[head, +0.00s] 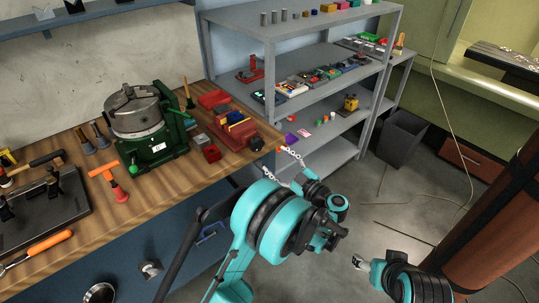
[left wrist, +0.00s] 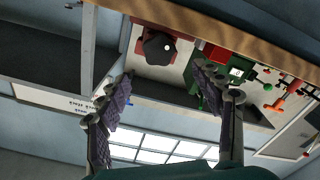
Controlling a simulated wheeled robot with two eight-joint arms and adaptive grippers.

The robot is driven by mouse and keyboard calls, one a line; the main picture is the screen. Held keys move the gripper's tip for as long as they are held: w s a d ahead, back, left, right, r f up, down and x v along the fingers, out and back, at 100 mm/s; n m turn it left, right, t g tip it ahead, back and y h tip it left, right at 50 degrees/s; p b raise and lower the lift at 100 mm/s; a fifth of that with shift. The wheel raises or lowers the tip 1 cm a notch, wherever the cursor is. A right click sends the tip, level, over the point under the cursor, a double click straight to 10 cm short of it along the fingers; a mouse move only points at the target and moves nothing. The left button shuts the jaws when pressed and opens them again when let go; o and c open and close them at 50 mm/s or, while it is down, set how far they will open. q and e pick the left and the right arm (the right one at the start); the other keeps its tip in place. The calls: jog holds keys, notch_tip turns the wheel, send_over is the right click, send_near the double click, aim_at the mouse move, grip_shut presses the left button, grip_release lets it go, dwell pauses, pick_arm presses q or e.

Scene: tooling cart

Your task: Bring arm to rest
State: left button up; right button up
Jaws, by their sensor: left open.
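My left arm is teal and reaches up from the bottom middle of the head view. Its gripper (head: 277,163) hangs in the air off the right end of the wooden bench (head: 100,240), with two pale fingers spread apart. In the left wrist view the same gripper (left wrist: 165,80) is open, with nothing between its dark padded fingers. My right arm is at the lower right of the head view. Only a small pale part of its gripper (head: 358,262) shows over the floor, and its jaw state is unclear.
A green chuck fixture (head: 152,145) and a red vise (head: 233,130) stand on the bench. A grey shelf rack (head: 325,50) with small parts is behind my left gripper. A dark bin (head: 402,138) stands on the floor right of it. Open floor lies between my arms.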

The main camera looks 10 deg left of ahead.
pick_arm(q)
jog(key=shift+s+d, duration=0.2)
jog(key=shift+d, duration=0.05)
jog(key=shift+r, duration=0.1)
